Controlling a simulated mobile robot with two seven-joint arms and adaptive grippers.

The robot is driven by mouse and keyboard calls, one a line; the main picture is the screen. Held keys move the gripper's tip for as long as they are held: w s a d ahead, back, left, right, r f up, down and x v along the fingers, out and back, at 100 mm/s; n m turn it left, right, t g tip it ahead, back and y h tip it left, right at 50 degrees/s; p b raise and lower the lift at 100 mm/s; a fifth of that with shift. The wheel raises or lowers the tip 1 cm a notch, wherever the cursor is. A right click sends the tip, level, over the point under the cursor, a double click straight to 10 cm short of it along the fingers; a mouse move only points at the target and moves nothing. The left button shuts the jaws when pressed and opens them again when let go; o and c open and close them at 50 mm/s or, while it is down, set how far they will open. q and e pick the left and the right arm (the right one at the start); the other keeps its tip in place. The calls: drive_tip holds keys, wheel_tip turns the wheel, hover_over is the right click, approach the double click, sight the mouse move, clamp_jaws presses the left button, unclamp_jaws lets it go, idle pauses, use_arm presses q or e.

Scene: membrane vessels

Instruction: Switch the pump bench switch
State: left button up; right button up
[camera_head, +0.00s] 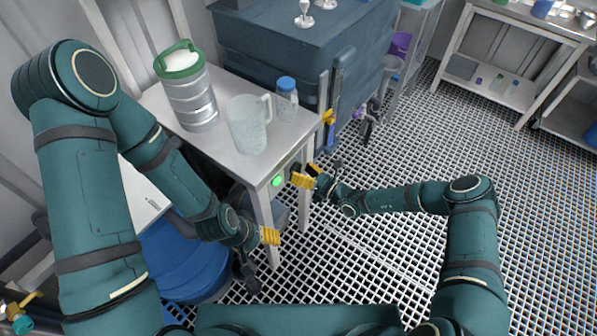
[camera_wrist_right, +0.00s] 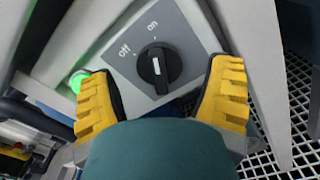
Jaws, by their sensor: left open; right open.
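The pump bench switch is a black rotary knob (camera_wrist_right: 160,67) on a grey plate (camera_wrist_right: 188,33) marked "off" and "on", in the right wrist view. The knob's grip lies roughly upright in that view, its upper end towards "on". A round green lamp (camera_wrist_right: 78,82) glows beside the plate; it also shows on the bench front in the head view (camera_head: 277,181). My right gripper (camera_head: 304,174) is open at the bench front, its yellow fingers on either side of the knob in the wrist view (camera_wrist_right: 165,95). I cannot tell any contact. My left gripper (camera_head: 270,237) is open and empty, lower, near the bench leg.
The bench top (camera_head: 215,143) carries a steel canister with a green lid (camera_head: 190,92), a clear jug (camera_head: 247,125) and a blue-capped jar (camera_head: 286,100). A blue drum (camera_head: 180,265) stands below left. A dark tank (camera_head: 285,45) stands behind. Grated floor (camera_head: 400,150) at right is open.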

drive_tip(key=shift+w+a, duration=0.35)
drive_tip(key=shift+a, duration=0.1)
drive_tip(key=c, duration=1.3)
